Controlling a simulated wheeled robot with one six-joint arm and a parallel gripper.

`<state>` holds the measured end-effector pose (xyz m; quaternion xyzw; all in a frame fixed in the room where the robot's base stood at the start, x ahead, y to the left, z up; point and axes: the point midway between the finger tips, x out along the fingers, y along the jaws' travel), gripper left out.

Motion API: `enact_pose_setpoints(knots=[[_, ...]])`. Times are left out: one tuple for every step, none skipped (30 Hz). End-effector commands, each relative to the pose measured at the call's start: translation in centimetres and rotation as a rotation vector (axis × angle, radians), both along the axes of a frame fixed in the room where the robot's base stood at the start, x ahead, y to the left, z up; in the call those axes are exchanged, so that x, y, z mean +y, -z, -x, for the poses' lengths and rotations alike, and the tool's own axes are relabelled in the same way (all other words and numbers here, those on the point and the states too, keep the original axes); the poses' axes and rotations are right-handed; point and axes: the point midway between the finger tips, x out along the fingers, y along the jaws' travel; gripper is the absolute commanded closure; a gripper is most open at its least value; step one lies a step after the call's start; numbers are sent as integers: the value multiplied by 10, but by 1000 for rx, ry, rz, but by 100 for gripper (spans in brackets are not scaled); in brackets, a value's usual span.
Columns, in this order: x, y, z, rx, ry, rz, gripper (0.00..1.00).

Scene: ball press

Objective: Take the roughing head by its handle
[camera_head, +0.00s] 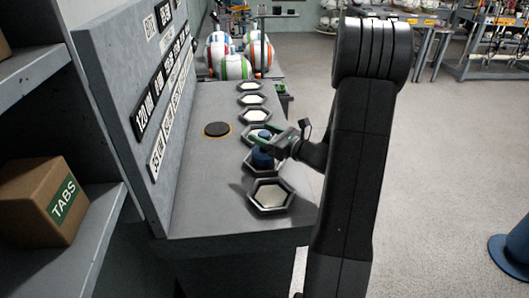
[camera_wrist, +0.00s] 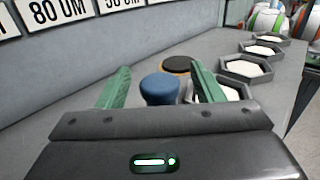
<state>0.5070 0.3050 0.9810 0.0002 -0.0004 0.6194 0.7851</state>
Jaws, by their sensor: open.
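A blue rounded handle (camera_head: 262,158) stands upright at one of the hexagonal holders on the grey bench, second from the near end. I take it as the roughing head's handle; the head's lower part is hidden. My gripper (camera_head: 259,142) is at this handle, its green fingers apart. In the wrist view the blue handle (camera_wrist: 160,88) shows between the two open fingers of my gripper (camera_wrist: 160,68), with a visible gap on each side. I cannot tell how low the fingertips are relative to the handle.
The nearest hexagonal holder (camera_head: 270,197) has a pale inside and no handle; several more run toward the back. A dark disc (camera_head: 217,129) with an orange rim lies left of the row. A labelled upright panel (camera_head: 120,85) bounds the bench's left. Balls (camera_head: 234,66) stand at the far end.

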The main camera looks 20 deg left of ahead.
Motion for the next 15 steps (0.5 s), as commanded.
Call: enact_pose_setpoints(knots=[[1,0,0,0,0,0,40],[2,0,0,0,0,0,40],[2,0,0,0,1,0,40],[1,0,0,0,1,0,40],[1,0,0,0,1,0,40],[1,0,0,0,1,1,40],[1,0,0,0,1,1,41],[1,0,0,0,0,1,47],[1,0,0,0,0,1,55],[1,0,0,0,0,1,61],[1,0,0,0,0,1,67],[1,0,0,0,0,1,75],[1,0,0,0,0,1,81],[1,0,0,0,0,1,87],[1,0,0,0,0,1,94]])
